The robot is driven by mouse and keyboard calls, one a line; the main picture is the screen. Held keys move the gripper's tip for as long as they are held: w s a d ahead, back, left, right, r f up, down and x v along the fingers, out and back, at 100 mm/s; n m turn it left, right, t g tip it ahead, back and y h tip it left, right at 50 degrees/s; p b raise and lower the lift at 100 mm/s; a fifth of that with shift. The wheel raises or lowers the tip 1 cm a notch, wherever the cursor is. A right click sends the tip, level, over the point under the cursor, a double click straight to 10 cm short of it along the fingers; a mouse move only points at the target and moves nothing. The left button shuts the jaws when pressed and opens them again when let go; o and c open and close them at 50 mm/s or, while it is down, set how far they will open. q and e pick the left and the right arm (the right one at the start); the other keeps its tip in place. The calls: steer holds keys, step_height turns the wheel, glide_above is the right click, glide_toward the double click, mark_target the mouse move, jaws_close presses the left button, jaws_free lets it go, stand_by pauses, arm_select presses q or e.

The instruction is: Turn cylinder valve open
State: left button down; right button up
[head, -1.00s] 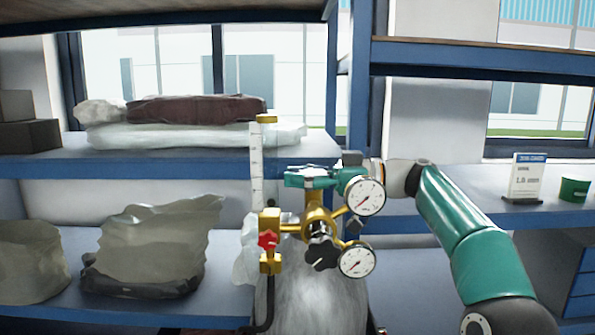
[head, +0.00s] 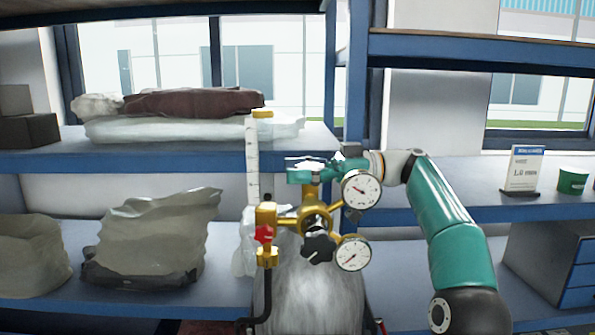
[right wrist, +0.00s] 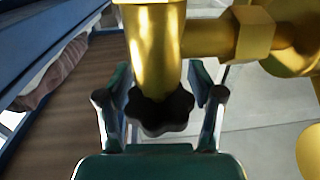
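The brass cylinder valve (head: 311,194) stands on top of the grey cylinder (head: 309,288). Its dark lobed handwheel (right wrist: 161,111) shows in the right wrist view at the end of the brass stem. My right gripper (head: 304,172) comes in from the right over the valve's top. In the right wrist view its two green fingers (right wrist: 161,95) stand on either side of the handwheel, close against its edges, and look shut on it. In the head view the gripper hides the handwheel. My left gripper is not in view.
The upper gauge (head: 361,189) and lower gauge (head: 353,254) sit right of the valve, with a black regulator knob (head: 318,247) beside them. A flowmeter tube (head: 252,160) and red knob (head: 264,234) stand on the left. Shelves with bagged goods (head: 150,240) lie behind.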

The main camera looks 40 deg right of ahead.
steer(key=shift+o, duration=0.8)
steer(key=shift+w+a, duration=0.1)
steer(key=shift+o, duration=0.9)
steer(key=shift+d+f, duration=0.15)
steer(key=shift+d, duration=0.05)
steer(key=s+d+m+t+h+b, duration=0.35)
steer(key=s+d+b, duration=0.25)
steer(key=s+d, duration=0.35)
steer(key=m+t+h+b, duration=0.1)
steer(key=h+b, duration=0.1)
glide_toward(316, 165)
steer(key=x, duration=0.3)
steer(key=p+x, duration=0.1)
steer(key=x, duration=0.2)
steer(key=f+x, duration=0.1)
steer(key=x, duration=0.3)
steer(key=shift+p, duration=0.3)
steer(key=shift+w+a+f, duration=0.1)
steer(key=shift+w+a, duration=0.2)
steer(key=shift+w, duration=0.1)
